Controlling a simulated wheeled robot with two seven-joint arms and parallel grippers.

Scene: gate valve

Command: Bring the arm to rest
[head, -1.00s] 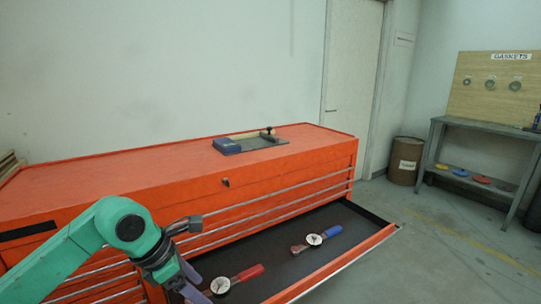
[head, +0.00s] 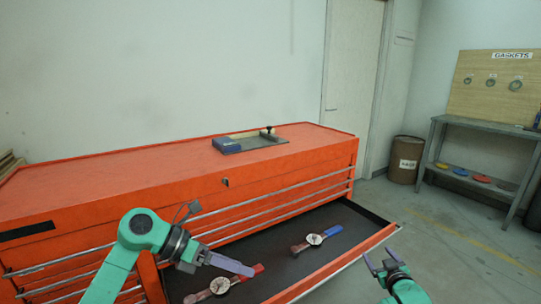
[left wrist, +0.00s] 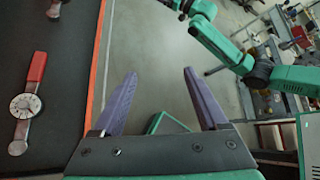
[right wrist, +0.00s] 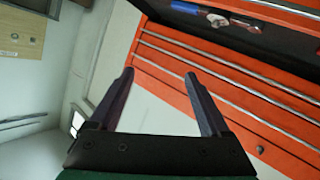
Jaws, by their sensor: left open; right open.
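My left gripper (head: 232,264) is open and empty over the open drawer (head: 285,268), in front of part of the red-handled dial wrench (head: 220,286). That wrench lies in the drawer and also shows at the left of the left wrist view (left wrist: 25,105), apart from the fingers. A blue-handled dial wrench (head: 315,239) lies further right in the drawer. My right gripper (head: 381,260) is open and empty, just outside the drawer's front right. The left wrist view shows bare floor between the left fingers (left wrist: 159,73). The right wrist view also shows empty right fingers (right wrist: 160,73).
The orange tool chest (head: 120,178) carries a blue and grey fixture (head: 250,143) on top. A brown barrel (head: 405,160) and a grey shelf table (head: 480,130) stand at the right. The floor (head: 450,235) right of the drawer is clear.

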